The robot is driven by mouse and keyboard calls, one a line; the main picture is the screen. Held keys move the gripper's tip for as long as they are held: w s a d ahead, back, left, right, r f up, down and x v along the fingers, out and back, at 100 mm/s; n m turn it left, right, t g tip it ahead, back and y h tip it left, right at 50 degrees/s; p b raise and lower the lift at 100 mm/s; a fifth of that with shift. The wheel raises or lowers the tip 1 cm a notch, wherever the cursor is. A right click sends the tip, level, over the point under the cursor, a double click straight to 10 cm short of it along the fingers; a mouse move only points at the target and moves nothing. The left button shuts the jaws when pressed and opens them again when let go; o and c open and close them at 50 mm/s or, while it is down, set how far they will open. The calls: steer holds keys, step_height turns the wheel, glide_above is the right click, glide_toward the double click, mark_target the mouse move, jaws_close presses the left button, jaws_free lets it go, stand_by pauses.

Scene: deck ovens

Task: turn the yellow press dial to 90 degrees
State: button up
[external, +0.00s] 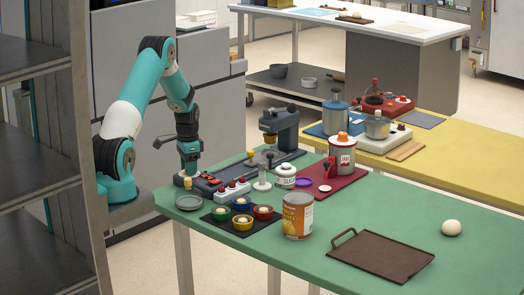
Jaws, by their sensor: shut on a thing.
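The press (282,126) is a dark grey machine with a long low base at the back left of the green table. The yellow press dial (187,184) is a small knob at the left end of that base, partly hidden by my fingers. My gripper (188,175) points straight down from above and is shut on the yellow dial. The dial's angle is too small to read in this view.
A tin can (298,215) and brown tray (379,256) stand farther right. The front right tabletop is mostly clear.

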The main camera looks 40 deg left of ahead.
steer(key=shift+w+r+m, duration=0.1)
steer(key=shift+m, duration=0.2)
stand_by(0.4)
steer(key=o, duration=0.9)
step_height(320, 180, up, 17)
steer(key=b, duration=0.1)
steer(key=shift+r, duration=0.2)
